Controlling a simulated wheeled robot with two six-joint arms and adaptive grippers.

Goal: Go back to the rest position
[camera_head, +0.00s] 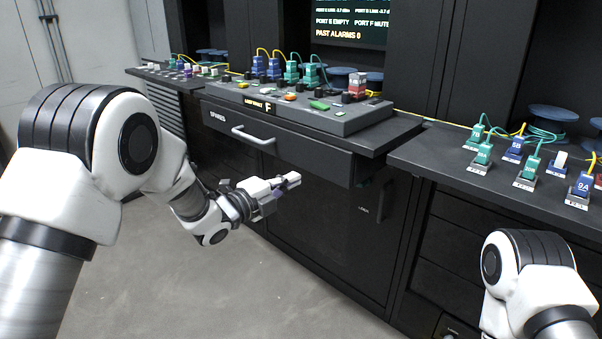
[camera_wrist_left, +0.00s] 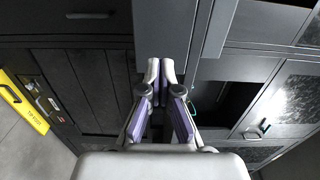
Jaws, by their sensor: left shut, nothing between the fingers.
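My left gripper (camera_head: 291,181) is in front of the black cabinet, below the drawer marked SPARES, clear of the handle. In the left wrist view its two fingers (camera_wrist_left: 160,72) meet at the tips, with nothing between them. My right arm shows only as a white joint at the lower right of the head view; its gripper is out of the picture.
The right counter (camera_head: 440,154) holds several labelled connectors and cable spools. Grey floor (camera_head: 225,285) is open below the left arm.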

